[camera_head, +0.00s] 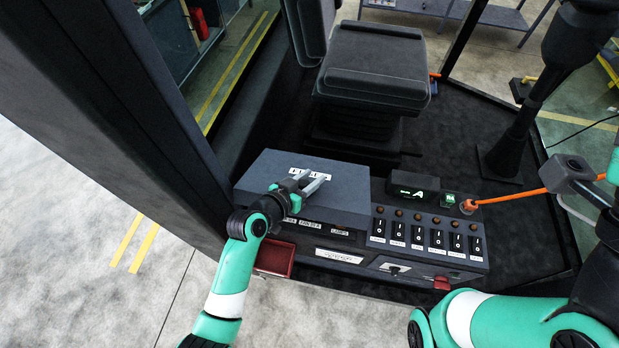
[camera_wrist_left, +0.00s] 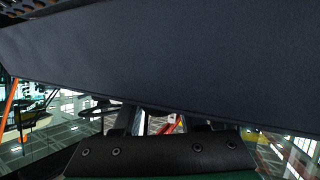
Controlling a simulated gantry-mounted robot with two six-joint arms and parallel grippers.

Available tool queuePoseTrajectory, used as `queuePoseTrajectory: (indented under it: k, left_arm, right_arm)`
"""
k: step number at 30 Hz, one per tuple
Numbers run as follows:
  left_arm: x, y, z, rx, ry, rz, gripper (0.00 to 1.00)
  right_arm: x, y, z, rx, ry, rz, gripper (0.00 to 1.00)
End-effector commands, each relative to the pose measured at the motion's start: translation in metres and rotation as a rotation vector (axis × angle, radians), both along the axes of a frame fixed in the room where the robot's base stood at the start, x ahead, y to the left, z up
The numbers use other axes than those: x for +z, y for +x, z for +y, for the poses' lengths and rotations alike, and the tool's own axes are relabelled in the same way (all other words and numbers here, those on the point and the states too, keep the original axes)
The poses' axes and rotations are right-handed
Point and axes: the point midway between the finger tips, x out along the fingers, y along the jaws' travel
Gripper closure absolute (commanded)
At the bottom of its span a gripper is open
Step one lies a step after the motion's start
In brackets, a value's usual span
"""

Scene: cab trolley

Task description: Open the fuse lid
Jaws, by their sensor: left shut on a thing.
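The fuse lid (camera_head: 330,203) is a broad dark grey cover at the left end of the control panel. My left gripper (camera_head: 312,184) is at the lid, with its fingers lying across the lid's top in the head view. It is shut on the lid; the exact contact is hard to see. In the left wrist view the dark grey slab of the lid (camera_wrist_left: 190,65) fills the upper part, tilted in the picture, above the gripper's dark body. Labels show below the lid's front edge.
Several rocker switches (camera_head: 427,235) line the panel to the right. A small green display (camera_head: 413,191) stands behind them. An orange cable (camera_head: 510,197) runs right from the panel. The seat (camera_head: 375,75) is behind. A red tray (camera_head: 274,260) sits at the panel's lower left.

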Motion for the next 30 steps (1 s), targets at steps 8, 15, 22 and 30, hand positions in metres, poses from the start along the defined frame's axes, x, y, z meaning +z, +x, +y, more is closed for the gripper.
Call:
queuePoseTrajectory:
  k: [8,15,22,30]
  left_arm:
    - [0.020,0.014,-0.002,0.001,0.013,0.107,1.00]
    - [0.021,0.017,-0.003,0.001,0.017,0.133,1.00]
    - [0.021,0.017,-0.003,0.001,0.017,0.133,1.00]
    - [0.020,0.017,-0.003,0.000,0.019,0.134,0.29]
  right_arm:
    - [0.015,0.000,0.000,0.000,0.000,0.001,0.50]
    - [0.016,0.000,0.000,0.000,0.000,0.001,0.50]
    - [0.016,0.000,0.000,0.000,0.000,0.001,0.50]
    - [0.016,0.000,0.000,0.000,0.000,0.001,0.50]
